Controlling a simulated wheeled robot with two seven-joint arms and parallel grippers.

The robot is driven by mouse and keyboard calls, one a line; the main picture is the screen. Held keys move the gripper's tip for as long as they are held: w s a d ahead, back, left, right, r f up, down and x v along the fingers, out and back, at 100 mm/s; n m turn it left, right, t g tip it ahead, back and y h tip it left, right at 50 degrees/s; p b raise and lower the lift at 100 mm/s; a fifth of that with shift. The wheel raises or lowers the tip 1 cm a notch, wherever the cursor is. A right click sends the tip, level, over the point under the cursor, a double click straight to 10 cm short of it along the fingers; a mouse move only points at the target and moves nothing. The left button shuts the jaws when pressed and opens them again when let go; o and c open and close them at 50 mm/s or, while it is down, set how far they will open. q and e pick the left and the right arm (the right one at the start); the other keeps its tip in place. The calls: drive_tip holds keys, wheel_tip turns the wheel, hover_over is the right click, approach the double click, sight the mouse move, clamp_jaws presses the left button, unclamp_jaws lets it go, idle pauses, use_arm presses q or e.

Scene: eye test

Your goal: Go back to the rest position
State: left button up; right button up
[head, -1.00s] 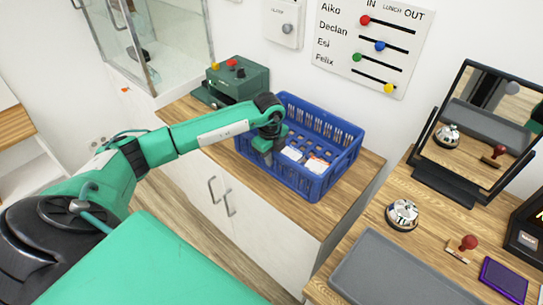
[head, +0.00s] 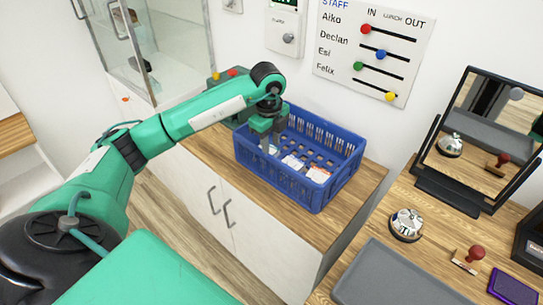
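My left arm comes in from the left, and its gripper (head: 270,142) points down over the left end of the blue crate (head: 308,190). The fingers are small and partly merge with the crate behind them, so I cannot tell whether they are open or shut. I see no object clearly held. Several small white and orange-marked packets (head: 293,162) lie in the crate, to the right of the gripper. My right gripper is not in view.
A green device (head: 215,92) stands behind my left forearm, near a glass cabinet (head: 150,55). On the right counter are a bell (head: 406,224), a grey tray (head: 385,275), a stamp (head: 473,255), a purple pad (head: 513,289) and a mirror (head: 480,130). A slider board (head: 375,50) hangs on the wall.

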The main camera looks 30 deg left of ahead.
use_arm(q)
drive_tip(key=shift+r, duration=0.85)
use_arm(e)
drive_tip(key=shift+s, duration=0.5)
